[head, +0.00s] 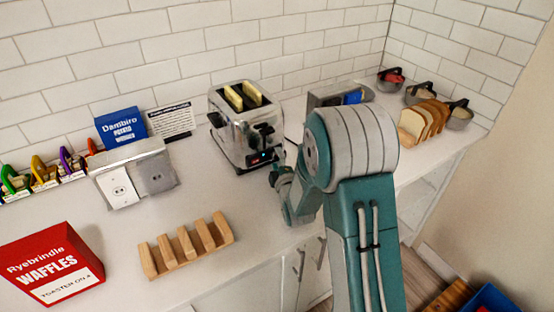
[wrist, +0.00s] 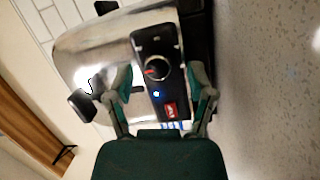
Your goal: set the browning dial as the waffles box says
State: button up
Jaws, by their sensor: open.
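The red waffles box (head: 52,262) stands at the front left in the head view. Its white strip reads "TOASTER" and then small text that seems to end in 4. The chrome toaster (head: 228,140) stands against the back wall with toast-coloured slices in its slots. In the wrist view the browning dial (wrist: 155,68), a dark round knob with a red mark at its left, sits on the toaster's black panel (wrist: 150,42). My gripper (wrist: 165,82) is open and empty, its fingertips either side of the panel near the dial. I cannot tell whether they touch anything.
A blue lit dot (wrist: 156,94) and a red label (wrist: 170,110) lie below the dial. The dark toaster lever (wrist: 82,104) is at left. A wooden rack (head: 186,247) stands at the counter's front. An outlet block (head: 133,172) is left of the toaster; bread (head: 424,120) is right.

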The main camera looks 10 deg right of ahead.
jog(key=shift+w, duration=0.15)
grip_shut()
jog(key=shift+f+m, duration=0.1)
jog(key=shift+m, duration=0.6)
grip_release()
